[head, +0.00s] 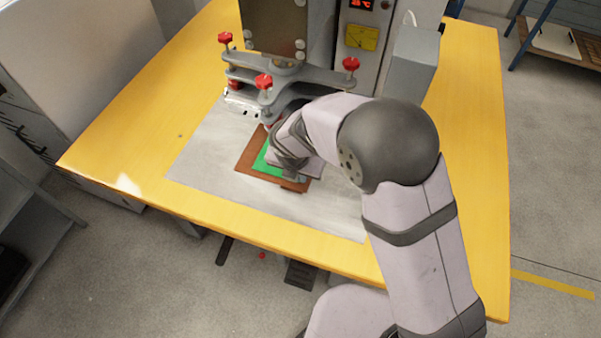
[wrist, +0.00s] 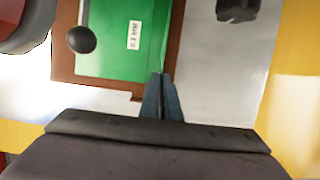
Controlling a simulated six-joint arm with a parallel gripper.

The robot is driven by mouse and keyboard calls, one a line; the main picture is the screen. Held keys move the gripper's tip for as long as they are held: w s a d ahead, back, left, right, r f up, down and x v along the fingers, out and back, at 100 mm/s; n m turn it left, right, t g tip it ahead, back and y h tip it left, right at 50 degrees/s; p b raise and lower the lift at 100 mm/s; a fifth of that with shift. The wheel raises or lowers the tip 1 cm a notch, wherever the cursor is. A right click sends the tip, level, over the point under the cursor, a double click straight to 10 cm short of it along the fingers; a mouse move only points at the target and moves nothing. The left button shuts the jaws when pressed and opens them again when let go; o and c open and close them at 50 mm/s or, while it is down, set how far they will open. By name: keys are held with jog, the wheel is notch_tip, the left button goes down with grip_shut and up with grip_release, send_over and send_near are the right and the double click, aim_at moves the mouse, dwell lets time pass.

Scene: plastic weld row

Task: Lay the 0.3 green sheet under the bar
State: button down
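The green sheet (head: 267,163) lies over a larger red-brown sheet (head: 250,158) on the grey plate, in front of the press. In the wrist view the green sheet (wrist: 115,60) carries a white label that seems to read 0.3 mm. The red-brown sheet (wrist: 64,55) shows around its edges. My gripper (wrist: 161,76) has its fingertips together over the near edge of the green sheet, right of its middle. I cannot tell whether any sheet edge is pinched between them. In the head view my wrist hides the fingertips and the sheet's right part. I cannot single out the bar.
The press (head: 275,25) stands at the back of the yellow table (head: 130,125), with red knobs (head: 264,82) on its clamp plates. A dark ball (wrist: 81,40) shows over the green sheet in the wrist view. The grey plate (head: 215,160) is clear left of the sheets.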

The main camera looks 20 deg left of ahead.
dwell(0.3)
jog(key=c, duration=1.9)
grip_release()
jog(key=shift+r, duration=0.15)
jog(key=shift+r+p, duration=1.45)
jog(key=shift+p, duration=0.6)
jog(key=shift+s, duration=0.1)
jog(key=shift+s+r, duration=0.2)
jog(key=shift+s, duration=1.1)
jog(key=shift+s+r, duration=0.2)
jog(key=shift+s, duration=1.15)
jog(key=shift+s+r, duration=0.2)
jog(key=shift+s, duration=1.1)
